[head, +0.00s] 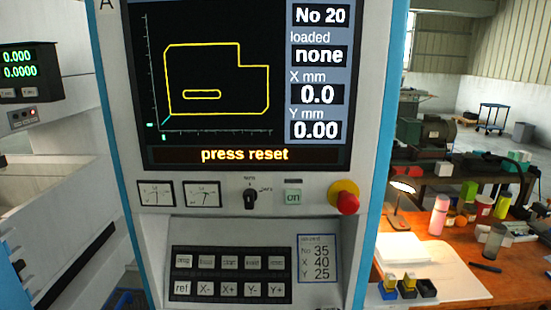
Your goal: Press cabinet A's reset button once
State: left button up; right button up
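Cabinet A (152,240) fills the middle of the head view, with the letter A partly cut off at its top left. Its screen (210,115) shows a yellow outline, "No 20", "loaded none", X 0.0, Y 0.00 and a "press reset" banner. Below is a keypad (230,274) with two rows of buttons. The lower row reads ref, X-, X+, Y-, Y+; the upper row's labels are too small to read surely, so I cannot tell which is reset. Neither of my grippers is in view.
Above the keypad are two dials, a black rotary switch (250,197), a green "on" button (293,197) and a protruding red knob (347,202). A card (318,258) reads No 35, X 40, Y 25. A cluttered wooden bench (455,258) stands at right.

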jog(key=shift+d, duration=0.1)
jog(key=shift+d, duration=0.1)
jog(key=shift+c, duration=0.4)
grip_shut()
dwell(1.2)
